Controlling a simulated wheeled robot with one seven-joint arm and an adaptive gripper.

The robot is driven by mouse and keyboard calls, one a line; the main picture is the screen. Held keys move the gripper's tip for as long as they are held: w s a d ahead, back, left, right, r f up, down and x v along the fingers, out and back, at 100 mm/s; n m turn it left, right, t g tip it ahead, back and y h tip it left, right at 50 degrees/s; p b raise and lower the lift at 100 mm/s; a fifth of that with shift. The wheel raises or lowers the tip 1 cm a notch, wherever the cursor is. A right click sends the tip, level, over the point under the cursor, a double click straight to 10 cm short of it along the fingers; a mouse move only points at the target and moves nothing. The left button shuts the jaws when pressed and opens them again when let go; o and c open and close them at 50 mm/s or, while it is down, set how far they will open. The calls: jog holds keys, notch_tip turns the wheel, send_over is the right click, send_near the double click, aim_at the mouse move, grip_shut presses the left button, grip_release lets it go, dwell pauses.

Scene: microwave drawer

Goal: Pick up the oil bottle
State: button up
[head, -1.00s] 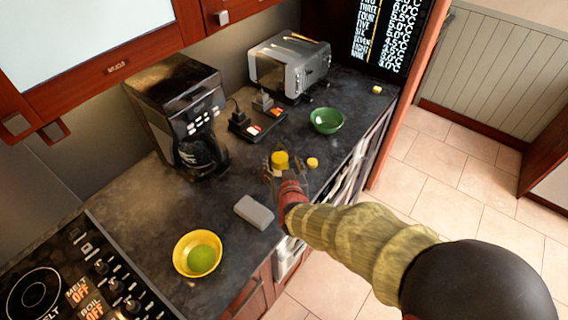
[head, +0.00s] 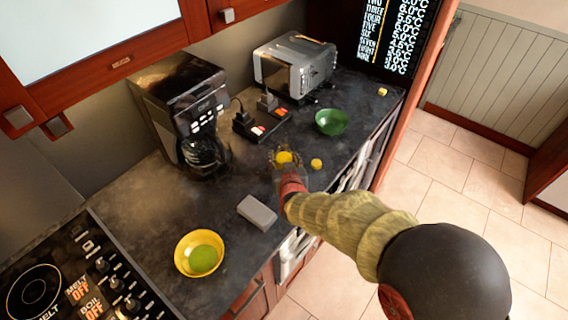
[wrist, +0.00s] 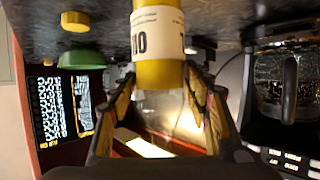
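The oil bottle (wrist: 158,35) fills the top middle of the wrist view, which appears upside down. It is yellow with a cream label, and its lettering is only partly readable. In the head view a yellow part of the bottle (head: 284,158) shows at the end of my arm. My gripper (wrist: 159,75) has one finger on each side of the bottle, with the fingertips close to its sides. Contact is not clear. In the head view my gripper (head: 285,166) is over the counter near its front edge and hides the lower bottle.
A grey block (head: 257,213) and a small yellow piece (head: 316,164) are near my gripper.

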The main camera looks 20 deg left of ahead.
jog(key=c, duration=0.9)
jog(key=shift+c, duration=0.2)
jog(key=shift+r, duration=0.1)
